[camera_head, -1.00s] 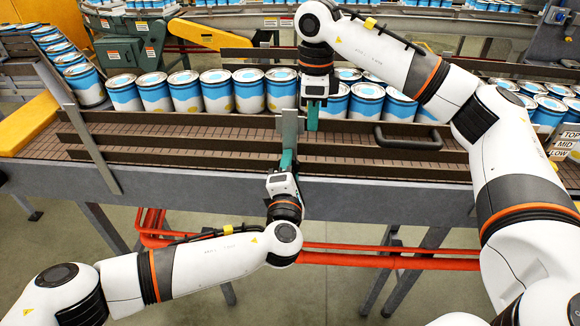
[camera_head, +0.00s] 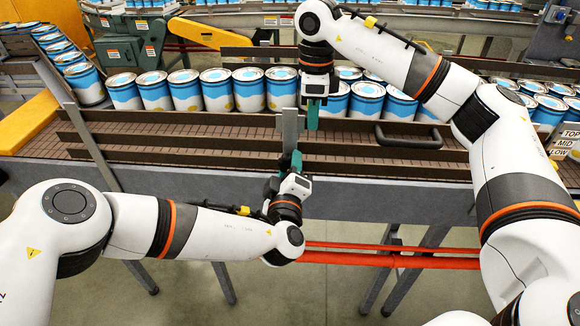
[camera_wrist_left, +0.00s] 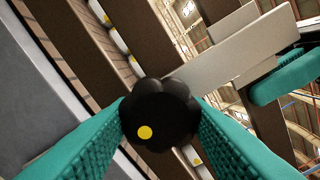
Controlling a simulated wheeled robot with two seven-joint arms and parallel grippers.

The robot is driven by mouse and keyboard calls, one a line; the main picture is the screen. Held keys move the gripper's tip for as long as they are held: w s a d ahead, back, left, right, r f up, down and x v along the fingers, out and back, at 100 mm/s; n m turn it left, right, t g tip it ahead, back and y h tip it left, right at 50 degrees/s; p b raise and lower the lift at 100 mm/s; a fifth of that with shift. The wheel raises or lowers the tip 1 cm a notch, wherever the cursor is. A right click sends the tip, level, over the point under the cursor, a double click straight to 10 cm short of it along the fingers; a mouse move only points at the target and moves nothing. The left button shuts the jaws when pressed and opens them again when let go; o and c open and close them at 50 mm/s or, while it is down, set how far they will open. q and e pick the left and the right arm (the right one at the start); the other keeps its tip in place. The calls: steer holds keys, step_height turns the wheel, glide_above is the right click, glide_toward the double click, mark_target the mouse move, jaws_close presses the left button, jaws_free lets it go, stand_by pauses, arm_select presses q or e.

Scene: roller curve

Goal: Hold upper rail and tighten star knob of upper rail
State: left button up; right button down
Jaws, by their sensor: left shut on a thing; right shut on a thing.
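The black star knob (camera_wrist_left: 168,108) has a lobed rim and a yellow dot low on its face. It sits between the teal fingers of my left gripper (camera_head: 291,161), which is shut on it, below a grey metal upright (camera_head: 290,130). In the head view the knob is hidden by the gripper. My right gripper (camera_head: 312,116) points down just right of the upright, shut at the brown upper rail (camera_head: 180,118); its exact contact is hidden. Its teal finger also shows in the left wrist view (camera_wrist_left: 285,78), beside the pale bracket (camera_wrist_left: 225,52).
Several blue-and-white cans (camera_head: 187,90) stand in a row on the conveyor behind the rails. A dark handle (camera_head: 408,142) sits right of the grippers. The conveyor's grey side frame (camera_head: 400,195) runs below, with red bars (camera_head: 390,260) under it.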

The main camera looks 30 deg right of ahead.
arm_select(q)
steer(key=shift+s+f+m, duration=0.2)
steer(key=shift+f+m, duration=0.05)
steer(key=shift+m, duration=0.25)
arm_select(e)
steer(key=shift+w+d+r, duration=0.1)
arm_select(q)
steer(key=o, duration=0.9)
steer(key=shift+c, duration=0.2)
steer(key=shift+o, duration=0.6)
steer(key=shift+w+r, duration=0.1)
steer(key=shift+r, duration=0.05)
steer(key=v, duration=1.2)
arm_select(e)
steer(key=c, duration=1.5)
jaws_free()
